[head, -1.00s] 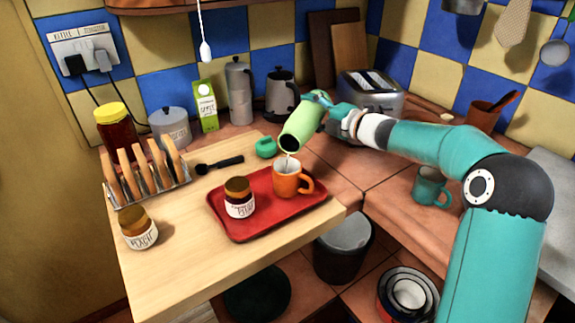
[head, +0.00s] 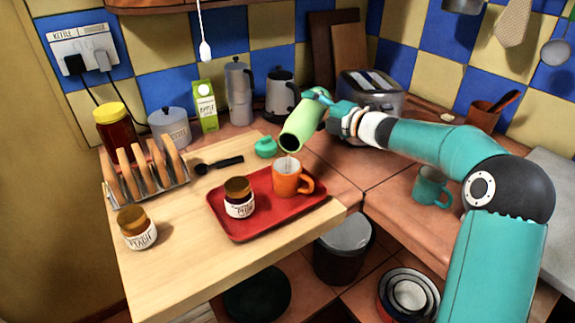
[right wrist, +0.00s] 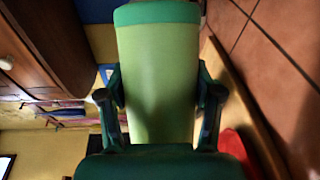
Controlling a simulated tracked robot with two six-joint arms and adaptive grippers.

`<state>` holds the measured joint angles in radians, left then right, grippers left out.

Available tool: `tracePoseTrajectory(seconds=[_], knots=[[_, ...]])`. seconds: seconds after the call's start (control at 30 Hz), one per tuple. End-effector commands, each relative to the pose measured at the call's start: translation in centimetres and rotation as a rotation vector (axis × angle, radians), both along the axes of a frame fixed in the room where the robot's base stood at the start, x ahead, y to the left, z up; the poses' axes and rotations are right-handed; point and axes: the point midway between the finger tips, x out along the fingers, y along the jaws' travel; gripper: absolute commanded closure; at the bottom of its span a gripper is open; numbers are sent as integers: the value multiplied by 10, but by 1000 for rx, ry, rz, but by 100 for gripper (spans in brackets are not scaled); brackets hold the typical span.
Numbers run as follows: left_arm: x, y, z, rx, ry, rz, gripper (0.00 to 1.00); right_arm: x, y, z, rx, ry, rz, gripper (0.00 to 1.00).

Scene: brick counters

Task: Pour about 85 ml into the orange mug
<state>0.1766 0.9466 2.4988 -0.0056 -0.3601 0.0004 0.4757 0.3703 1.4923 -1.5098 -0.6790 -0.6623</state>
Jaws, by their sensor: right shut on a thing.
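The orange mug (head: 289,181) stands upright on a red tray (head: 262,226) on the wooden board. My right gripper (head: 326,102) is shut around a light green flask (head: 304,124). The flask is held tilted, its dark open mouth facing down and left, above and apart from the mug. A faint thin streak shows between mouth and mug. The mug's liquid level cannot be made out. In the right wrist view the flask (right wrist: 158,75) sits between both fingers (right wrist: 158,97). A teal lid (head: 265,148) lies on the board behind the tray. My left gripper is not in view.
A labelled jar (head: 239,199) stands on the tray left of the mug. A toast rack (head: 148,185), another jar (head: 137,229) and a dark spoon (head: 219,164) are on the board. A toaster (head: 372,99) stands behind my right gripper. A teal mug (head: 431,187) stands at right.

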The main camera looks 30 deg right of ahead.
Motion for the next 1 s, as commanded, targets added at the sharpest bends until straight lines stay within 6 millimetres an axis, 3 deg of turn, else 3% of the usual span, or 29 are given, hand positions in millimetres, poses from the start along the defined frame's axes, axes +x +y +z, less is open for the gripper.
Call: tracePoseTrajectory(seconds=[1.0], knots=[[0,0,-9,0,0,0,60,-1,1,8,-34,-29,0,94]])
